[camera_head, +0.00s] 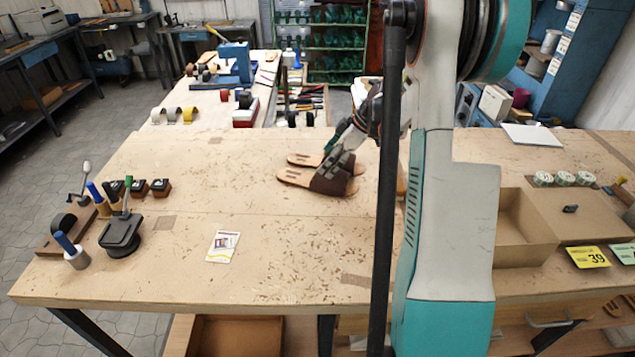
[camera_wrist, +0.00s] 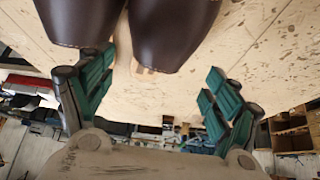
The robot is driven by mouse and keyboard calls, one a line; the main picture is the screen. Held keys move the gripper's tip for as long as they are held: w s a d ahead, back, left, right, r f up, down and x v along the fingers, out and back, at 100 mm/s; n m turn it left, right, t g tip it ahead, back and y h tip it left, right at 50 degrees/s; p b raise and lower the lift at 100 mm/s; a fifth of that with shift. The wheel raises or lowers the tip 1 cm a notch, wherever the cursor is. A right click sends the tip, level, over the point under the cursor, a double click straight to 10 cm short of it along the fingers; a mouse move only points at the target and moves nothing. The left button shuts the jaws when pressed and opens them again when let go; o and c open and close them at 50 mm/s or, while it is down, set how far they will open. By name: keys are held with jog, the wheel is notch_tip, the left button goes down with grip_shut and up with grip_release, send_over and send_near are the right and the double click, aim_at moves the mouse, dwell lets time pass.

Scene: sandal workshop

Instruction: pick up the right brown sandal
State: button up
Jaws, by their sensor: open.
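A pair of brown sandals with dark brown straps lies on the wooden workbench (camera_head: 190,240). In the head view the nearer sandal (camera_head: 297,177) lies in front of the farther sandal (camera_head: 301,158), which is partly hidden by my gripper. My gripper (camera_head: 336,160) is open and empty, close at the strap end of the sandals. In the wrist view two dark straps show at the top, the left one (camera_wrist: 78,20) and the right one (camera_wrist: 172,30). The green-padded fingers of my gripper (camera_wrist: 160,90) stand apart, roughly astride the right strap. Contact cannot be told.
A paper card (camera_head: 223,246) lies on the bench front. Black stamp tools (camera_head: 122,235) stand at the left. An open wooden box (camera_head: 520,228) and yellow number card (camera_head: 588,257) are at the right. The bench left of the sandals is mostly clear.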

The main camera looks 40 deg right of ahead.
aim_at(317, 174)
jog(key=b+x, duration=0.1)
jog(key=x, duration=0.6)
jog(key=shift+w+a+f+b, duration=0.1)
jog(key=shift+w+f+b, duration=0.05)
jog(key=shift+b, duration=0.2)
jog(key=c, duration=1.1)
